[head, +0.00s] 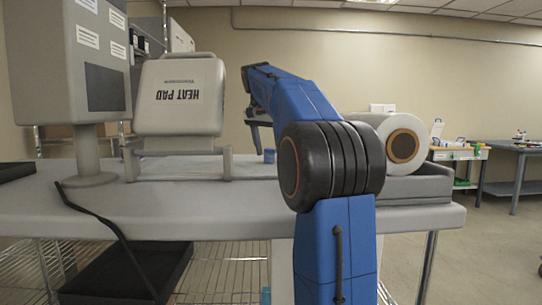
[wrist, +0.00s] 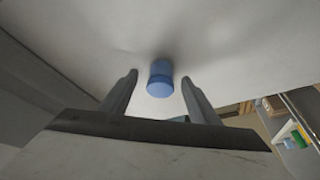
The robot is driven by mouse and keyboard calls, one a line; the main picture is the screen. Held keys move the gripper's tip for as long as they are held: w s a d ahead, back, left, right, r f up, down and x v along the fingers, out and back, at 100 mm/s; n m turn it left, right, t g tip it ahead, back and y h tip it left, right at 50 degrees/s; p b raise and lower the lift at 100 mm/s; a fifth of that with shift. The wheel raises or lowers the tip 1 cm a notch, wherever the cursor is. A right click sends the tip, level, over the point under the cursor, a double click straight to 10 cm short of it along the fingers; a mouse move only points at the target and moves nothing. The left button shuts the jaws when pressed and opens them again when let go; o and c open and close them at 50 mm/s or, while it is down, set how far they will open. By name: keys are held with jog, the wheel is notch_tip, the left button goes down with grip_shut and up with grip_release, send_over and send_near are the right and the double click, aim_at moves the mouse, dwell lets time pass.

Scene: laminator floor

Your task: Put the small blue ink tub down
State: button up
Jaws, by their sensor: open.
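In the wrist view the blue tub (wrist: 160,78) sits on the pale surface between and just past the fingertips. My gripper (wrist: 159,80) is open, with a gap between each finger and the tub. In the head view my gripper is mostly hidden behind my own blue arm.
A heat pad press (head: 180,95) and a grey machine on a post (head: 98,75) stand on the bench to the left. A large white roll (head: 385,135) lies on the right. Far right are a table with bins (head: 458,152) and open floor.

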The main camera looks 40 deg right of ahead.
aim_at(269, 149)
jog(key=shift+w+d+f, duration=0.1)
jog(key=shift+d+f, duration=0.05)
jog(key=shift+f, duration=0.25)
jog(key=c, duration=1.3)
jog(key=shift+o, duration=0.2)
jog(key=shift+r, duration=0.1)
notch_tip(269, 149, up, 10)
jog(key=shift+f, duration=0.1)
jog(key=shift+f, duration=0.1)
notch_tip(269, 149, down, 10)
jog(key=shift+r, duration=0.2)
jog(key=shift+v, duration=2.3)
